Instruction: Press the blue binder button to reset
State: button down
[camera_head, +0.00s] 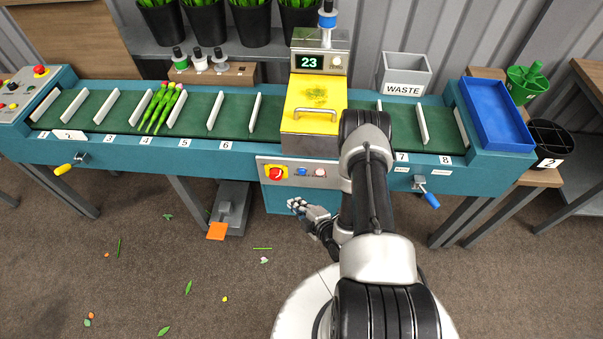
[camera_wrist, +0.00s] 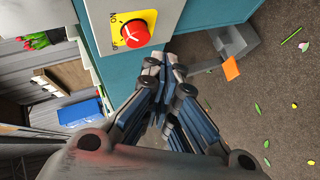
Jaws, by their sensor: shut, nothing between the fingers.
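The blue binder button (camera_head: 301,171) is on the grey control panel (camera_head: 262,165) at the front of the teal conveyor bench, between a red emergency knob (camera_head: 276,173) and a pale button (camera_head: 320,172). My gripper (camera_head: 296,205) is shut and empty, below and in front of the blue button, apart from the panel. In the wrist view my closed fingertips (camera_wrist: 166,72) are beside the panel, near the red knob on its yellow plate (camera_wrist: 135,33). The blue button does not show in the wrist view. The binder machine (camera_head: 312,103) has a yellow cover and its display reads 23.
A tulip bunch (camera_head: 163,107) lies on the green slotted belt (camera_head: 233,117). An orange foot pedal (camera_head: 217,230) stands on the floor below. A yellow-handled lever (camera_head: 63,169) and a blue-handled lever (camera_head: 431,199) stick out of the bench front. Leaves litter the floor.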

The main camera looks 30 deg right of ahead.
aim_at(302, 172)
jog(key=w+d+b, duration=0.2)
jog(key=w+d, duration=0.3)
jog(key=w, duration=0.2)
jog(key=shift+w, duration=0.2)
dwell(0.4)
jog(key=shift+w+b, duration=0.1)
jog(key=shift+b, duration=0.2)
dwell(1.0)
jog(key=shift+w+d, duration=0.2)
jog(key=shift+w, duration=0.05)
jog(key=shift+w+d+b, duration=0.25)
jog(key=shift+w+b, duration=0.1)
dwell(0.8)
jog(key=shift+s, duration=0.1)
jog(key=shift+s+a, duration=0.45)
jog(key=shift+s, duration=0.2)
